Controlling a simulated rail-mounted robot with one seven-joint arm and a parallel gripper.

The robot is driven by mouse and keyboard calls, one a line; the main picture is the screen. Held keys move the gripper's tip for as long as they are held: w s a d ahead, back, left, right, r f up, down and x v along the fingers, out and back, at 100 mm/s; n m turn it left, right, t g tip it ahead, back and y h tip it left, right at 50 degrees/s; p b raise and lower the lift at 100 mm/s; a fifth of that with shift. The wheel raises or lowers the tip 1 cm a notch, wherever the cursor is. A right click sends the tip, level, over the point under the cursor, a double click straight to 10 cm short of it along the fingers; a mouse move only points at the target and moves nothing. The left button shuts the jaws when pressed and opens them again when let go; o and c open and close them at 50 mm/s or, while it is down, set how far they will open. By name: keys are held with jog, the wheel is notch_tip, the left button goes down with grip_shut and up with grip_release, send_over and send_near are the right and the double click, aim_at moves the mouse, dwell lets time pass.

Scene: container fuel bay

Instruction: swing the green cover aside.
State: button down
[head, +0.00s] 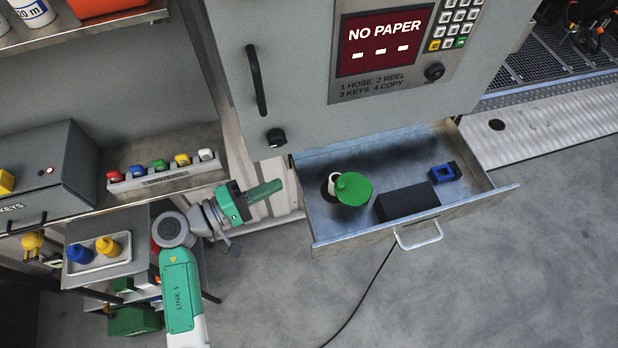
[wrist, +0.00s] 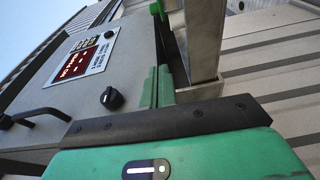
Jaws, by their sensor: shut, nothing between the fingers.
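The green cover (head: 354,189) is a round disc in the left part of the pulled-out drawer (head: 478,202). A white piece (head: 333,183) shows at its left edge, above a dark round spot. What lies under the cover is hidden. My gripper (head: 280,186) is to the left of the drawer, outside its side wall and apart from the cover. Its green fingers are together and empty. In the wrist view the fingers (wrist: 156,86) point toward the drawer's metal side, and a small green part, perhaps the cover's edge, shows at the top.
The drawer also holds a black box (head: 407,202) and a blue block (head: 443,173). The grey cabinet (head: 290,70) with its "NO PAPER" panel (head: 386,42) overhangs the drawer's back. A shelf with a row of coloured buttons (head: 161,170) is left of my gripper. Open floor lies in front.

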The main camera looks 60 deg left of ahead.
aim_at(352, 193)
jog(key=w+p, duration=0.1)
jog(key=w, duration=0.7)
jog(key=shift+w, duration=0.35)
jog(key=d, duration=0.1)
jog(key=w+d, duration=0.1)
jog(key=d+p, duration=0.1)
jog(key=shift+w+f, duration=0.1)
jog(key=shift+w, duration=0.15)
jog(key=shift+w+d, duration=0.2)
jog(key=shift+d, duration=0.25)
jog(key=shift+d, duration=0.15)
